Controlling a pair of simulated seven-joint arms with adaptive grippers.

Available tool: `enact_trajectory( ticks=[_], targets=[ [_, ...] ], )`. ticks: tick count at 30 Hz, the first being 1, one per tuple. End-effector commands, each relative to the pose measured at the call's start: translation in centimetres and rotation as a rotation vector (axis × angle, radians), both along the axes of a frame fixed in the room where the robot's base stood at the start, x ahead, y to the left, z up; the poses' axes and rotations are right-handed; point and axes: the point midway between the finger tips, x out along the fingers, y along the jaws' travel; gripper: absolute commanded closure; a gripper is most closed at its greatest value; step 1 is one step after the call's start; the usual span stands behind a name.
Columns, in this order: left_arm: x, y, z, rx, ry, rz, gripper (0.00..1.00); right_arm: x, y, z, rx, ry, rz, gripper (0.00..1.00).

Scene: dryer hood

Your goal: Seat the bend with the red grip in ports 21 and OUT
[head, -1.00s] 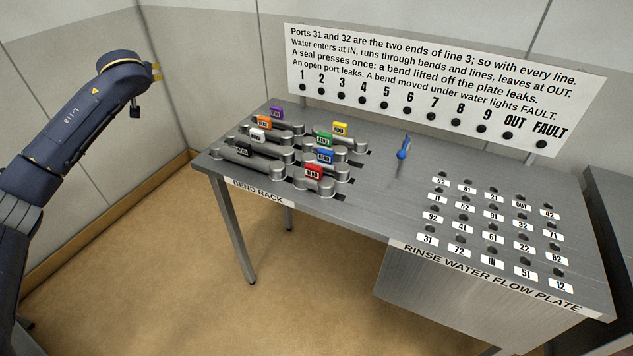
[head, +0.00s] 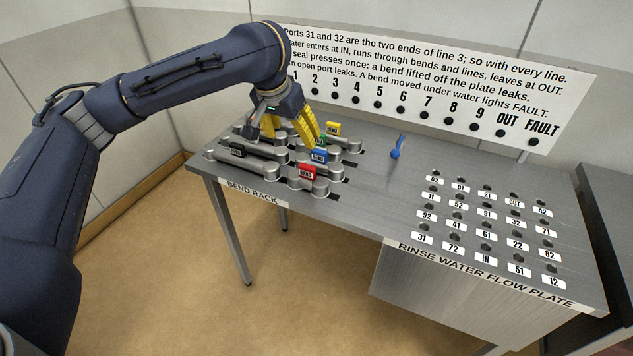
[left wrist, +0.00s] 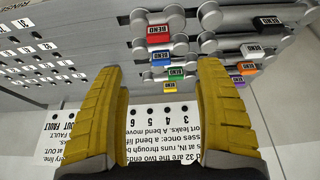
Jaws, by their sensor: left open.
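The bend with the red grip (head: 308,174) lies at the front right of the bend rack. It also shows in the left wrist view (left wrist: 159,31), beyond the fingers. My left gripper (head: 292,138) is open and empty, above the rack and behind the red bend, with yellow fingers pointing down. Its fingers show in the left wrist view (left wrist: 158,95). Port 21 (head: 487,187) is in the back row of the flow plate, and port OUT (head: 513,195) is just right of it. Both look empty. My right gripper is not in view.
Bends with blue (head: 319,156), yellow (head: 333,128) and black (head: 236,151) grips lie around the red one. A blue-handled valve (head: 397,149) stands between rack and ports. The sign panel (head: 450,80) rises along the back. The plate's middle is clear.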

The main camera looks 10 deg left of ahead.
Motion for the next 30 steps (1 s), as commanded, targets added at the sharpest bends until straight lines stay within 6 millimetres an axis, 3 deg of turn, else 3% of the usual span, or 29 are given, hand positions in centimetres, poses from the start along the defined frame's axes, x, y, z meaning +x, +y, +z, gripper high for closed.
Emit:
enact_trajectory(
  ticks=[21,30],
  targets=[
    [3.3,-0.8,-9.2,0.000,0.011,-0.003,0.29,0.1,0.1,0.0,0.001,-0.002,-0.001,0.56],
    [4.2,-0.9,-11.1,0.000,0.008,-0.004,0.29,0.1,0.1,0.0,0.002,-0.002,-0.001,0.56]
  ],
)
